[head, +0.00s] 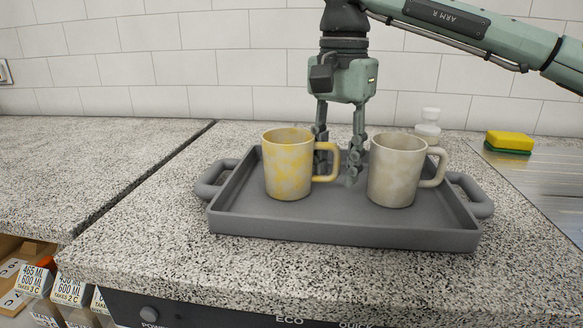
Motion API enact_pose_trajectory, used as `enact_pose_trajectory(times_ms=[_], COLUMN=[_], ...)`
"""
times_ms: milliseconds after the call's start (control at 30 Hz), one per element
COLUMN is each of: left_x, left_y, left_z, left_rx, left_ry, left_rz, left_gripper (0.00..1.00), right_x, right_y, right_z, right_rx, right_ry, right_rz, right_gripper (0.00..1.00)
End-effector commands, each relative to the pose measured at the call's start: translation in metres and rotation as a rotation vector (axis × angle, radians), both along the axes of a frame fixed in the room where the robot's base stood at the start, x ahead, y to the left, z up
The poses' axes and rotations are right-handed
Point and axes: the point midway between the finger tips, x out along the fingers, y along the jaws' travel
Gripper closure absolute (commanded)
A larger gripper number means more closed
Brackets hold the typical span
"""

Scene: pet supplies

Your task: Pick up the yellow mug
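The yellow mug (287,168), mottled yellow and white, stands upright on the left part of a grey tray (340,232). Its handle (333,162) points right. My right gripper (338,178) reaches down from above, fingers pointing down and apart. One finger shows behind and through the handle, the other to the right of the handle. I cannot tell whether either finger touches it. A beige-white mug (394,172) stands upright on the tray's right part, handle to the right, close to the right finger. My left gripper is not in view.
The tray has raised walls and two side handles and lies on a speckled counter (130,240). A white bottle (429,122) stands behind it. A yellow and green sponge (509,142) lies at the right. A tiled wall closes the back. The left counter is clear.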

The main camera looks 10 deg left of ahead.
Motion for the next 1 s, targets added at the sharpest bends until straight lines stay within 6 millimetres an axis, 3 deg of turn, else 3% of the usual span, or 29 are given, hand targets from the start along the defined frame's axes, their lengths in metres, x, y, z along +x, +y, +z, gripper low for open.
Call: enact_pose_trajectory(times_ms=[67, 367, 1000], left_x=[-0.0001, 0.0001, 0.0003], left_y=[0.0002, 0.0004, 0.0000], left_z=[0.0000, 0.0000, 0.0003], left_rx=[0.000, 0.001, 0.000], left_ry=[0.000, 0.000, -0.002], left_rz=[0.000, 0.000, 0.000], left_gripper=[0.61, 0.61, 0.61], right_x=[0.0001, 0.0001, 0.0004], right_y=[-0.0001, -0.0001, 0.0002], right_z=[0.0005, 0.0007, 0.0076], right_rx=[0.000, 0.000, 0.001], right_ry=[0.000, 0.000, -0.002], right_rz=[0.000, -0.001, -0.001], right_gripper=[0.65, 1.00, 1.00])
